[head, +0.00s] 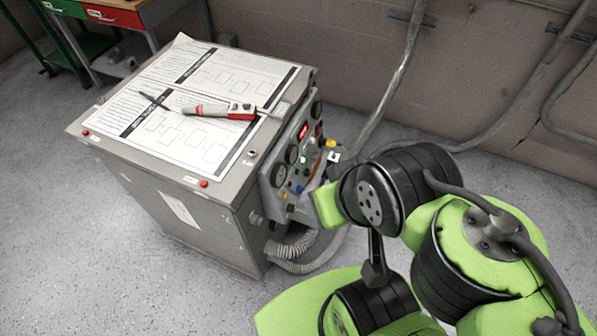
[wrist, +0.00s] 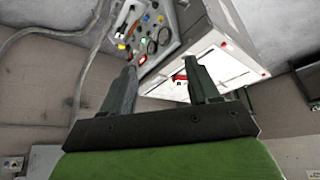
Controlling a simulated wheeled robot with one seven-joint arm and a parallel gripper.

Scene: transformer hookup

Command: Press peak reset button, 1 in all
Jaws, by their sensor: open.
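The grey transformer cabinet (head: 195,205) stands left of my arm in the head view. Its control panel (head: 283,172) faces right, with gauges, a lit red display, a green light and several small coloured knobs or buttons. The panel also shows, turned over, at the top of the wrist view (wrist: 166,38). The labels are too small to read, so I cannot tell which one is the peak reset button. My gripper (wrist: 163,72) is open and empty, its two fingers apart, pointing towards the panel and cabinet, with a gap visible. In the head view my arm hides most of the gripper.
Paper sheets (head: 165,130) and a red-and-white tool (head: 222,110) lie on the cabinet top. A flexible grey hose (head: 292,250) runs from its lower side. Conduits (head: 402,65) run along the wall behind. Open floor (head: 90,255) lies left and in front.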

